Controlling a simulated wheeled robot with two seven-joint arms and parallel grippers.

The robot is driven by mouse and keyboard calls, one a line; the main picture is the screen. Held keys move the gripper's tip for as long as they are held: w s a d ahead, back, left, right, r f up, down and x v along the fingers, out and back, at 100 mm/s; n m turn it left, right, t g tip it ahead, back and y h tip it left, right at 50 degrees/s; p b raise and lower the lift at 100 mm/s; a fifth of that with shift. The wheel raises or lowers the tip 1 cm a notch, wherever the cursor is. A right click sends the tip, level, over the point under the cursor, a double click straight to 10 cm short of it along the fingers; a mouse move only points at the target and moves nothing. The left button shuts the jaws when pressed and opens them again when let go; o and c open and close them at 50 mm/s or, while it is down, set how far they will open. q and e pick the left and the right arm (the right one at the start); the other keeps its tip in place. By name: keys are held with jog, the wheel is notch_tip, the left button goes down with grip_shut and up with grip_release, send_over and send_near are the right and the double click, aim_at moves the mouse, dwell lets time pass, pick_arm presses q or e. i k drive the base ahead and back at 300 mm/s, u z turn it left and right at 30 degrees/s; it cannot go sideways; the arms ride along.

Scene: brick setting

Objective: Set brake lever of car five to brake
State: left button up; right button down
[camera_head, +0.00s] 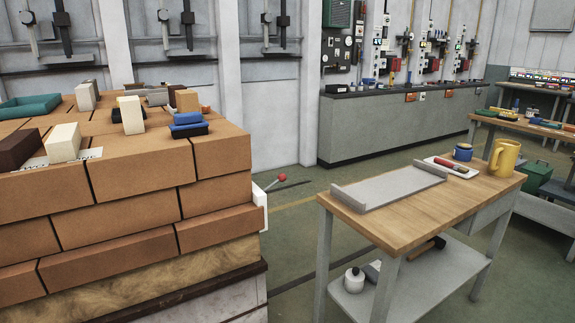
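A lever with a red ball knob (282,177) sticks out at the right side of the brick-laden car (130,225). Its thin rod (273,184) slants up to the right from behind a white plate (260,204) on the car's corner. I cannot read any brake marking or car number from here. Neither of my grippers shows in the head view.
A wooden-topped workbench (410,225) stands at the right, with a grey tray (390,188), a yellow mug (503,157) and a blue cup (463,151). Sample bricks (131,114) lie on the car. A strip of floor (290,215) is free between car and bench.

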aim_at(282, 178)
jog(key=u, duration=0.35)
jog(key=i, duration=1.7)
jog(key=u, duration=0.55)
